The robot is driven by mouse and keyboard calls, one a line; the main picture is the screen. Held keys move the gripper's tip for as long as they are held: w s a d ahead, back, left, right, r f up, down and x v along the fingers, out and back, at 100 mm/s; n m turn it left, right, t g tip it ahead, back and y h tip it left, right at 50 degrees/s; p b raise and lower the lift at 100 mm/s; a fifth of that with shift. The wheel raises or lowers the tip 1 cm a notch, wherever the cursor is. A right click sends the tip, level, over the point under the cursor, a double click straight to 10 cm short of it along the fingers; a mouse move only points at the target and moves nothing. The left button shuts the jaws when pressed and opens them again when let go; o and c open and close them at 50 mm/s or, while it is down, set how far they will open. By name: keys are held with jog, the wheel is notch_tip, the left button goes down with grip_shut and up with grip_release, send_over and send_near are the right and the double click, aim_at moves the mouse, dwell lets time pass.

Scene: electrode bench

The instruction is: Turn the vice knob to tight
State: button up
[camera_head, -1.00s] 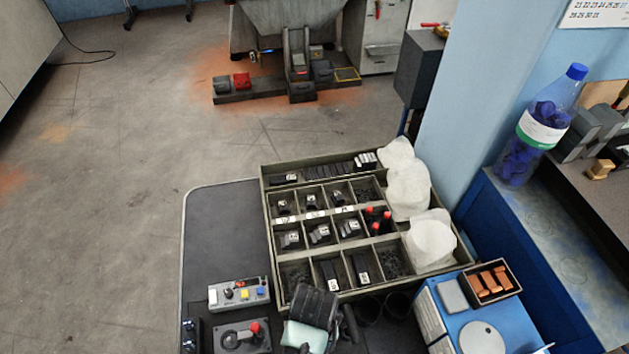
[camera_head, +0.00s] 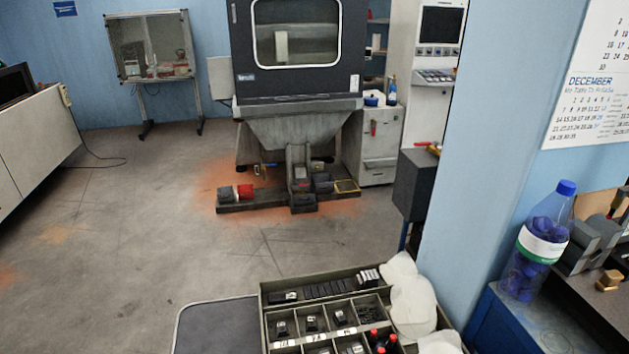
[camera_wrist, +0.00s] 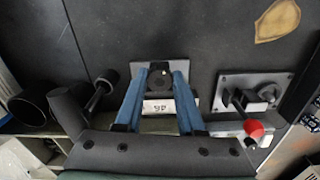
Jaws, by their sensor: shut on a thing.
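In the wrist view, my gripper (camera_wrist: 160,80) has two blue fingers closed around a small dark block (camera_wrist: 160,86) with a white printed label. A grey plate (camera_wrist: 178,63) lies just behind the fingertips; I cannot tell whether the block touches it. To the right is a grey plate fixture (camera_wrist: 234,80) with a black lever and a red ball knob (camera_wrist: 254,130), apart from my fingers. I take this to be the vice, though its jaws are not clear. The head view shows neither my gripper nor this fixture.
An electrode tray (camera_head: 264,325) with several compartments stands at the bottom of the head view, white cloths (camera_head: 412,300) along its right side. A bottle with a blue cap (camera_head: 540,240) stands at right. In the wrist view, black cups (camera_wrist: 28,108) are at left. The dark surface beyond the fingertips is mostly clear.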

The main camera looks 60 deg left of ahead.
jog(key=shift+r+m+p, duration=0.1)
jog(key=shift+m+p, duration=0.2)
jog(key=shift+p, duration=0.25)
grip_shut()
jog(key=o, duration=1.1)
grip_release()
jog(key=shift+c, duration=0.2)
notch_tip(320, 180, up, 13)
